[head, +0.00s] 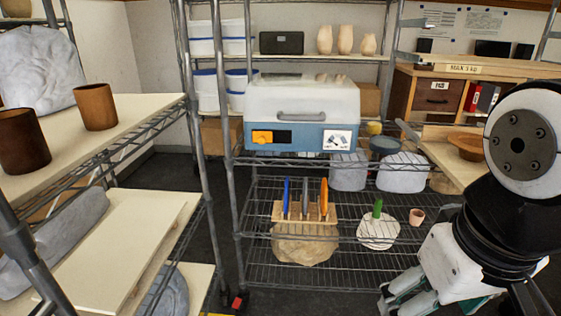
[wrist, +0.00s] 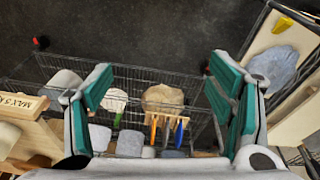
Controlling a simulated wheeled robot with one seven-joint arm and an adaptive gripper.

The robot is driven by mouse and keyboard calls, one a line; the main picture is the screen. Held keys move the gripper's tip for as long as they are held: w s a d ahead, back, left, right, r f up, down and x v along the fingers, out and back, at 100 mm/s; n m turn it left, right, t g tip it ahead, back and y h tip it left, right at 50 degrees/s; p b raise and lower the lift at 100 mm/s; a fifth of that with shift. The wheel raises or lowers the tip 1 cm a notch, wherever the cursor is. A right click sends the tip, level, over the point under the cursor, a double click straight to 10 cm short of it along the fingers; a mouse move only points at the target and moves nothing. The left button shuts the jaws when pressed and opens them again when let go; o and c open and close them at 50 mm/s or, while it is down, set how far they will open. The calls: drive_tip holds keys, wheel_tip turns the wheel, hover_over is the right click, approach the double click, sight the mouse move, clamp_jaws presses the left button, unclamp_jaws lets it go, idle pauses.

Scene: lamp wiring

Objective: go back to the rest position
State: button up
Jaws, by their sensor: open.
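My gripper (head: 397,298) shows at the lower right of the head view, in front of the wire rack's lower shelf, and part of it runs out at the bottom edge. In the wrist view my gripper (wrist: 162,68) has its two green-padded fingers wide apart, with nothing between them. Beyond the fingers lie the rack and the dark floor, apart from the gripper. The wrist view looks upside down compared with the head view.
The wire rack (head: 260,265) ahead holds a blue-and-white machine (head: 300,115), a wooden tool block (head: 300,211), a green-handled tool (head: 377,209) and a small pink cup (head: 417,217). Shelves with brown cups (head: 95,107) stand left. A wooden bench (head: 455,160) stands right.

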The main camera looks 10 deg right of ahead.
drive_tip(key=shift+n+g+y, duration=0.4)
drive_tip(key=s+a, duration=0.2)
drive_tip(key=s, duration=0.1)
drive_tip(key=shift+s+a+f, duration=0.1)
drive_tip(key=shift+s+a, duration=0.1)
drive_tip(key=shift+s, duration=0.1)
wheel_tip(320, 180, up, 18)
drive_tip(key=t+p, duration=0.3)
drive_tip(key=p, duration=1.3)
drive_tip(key=shift+f, duration=0.2)
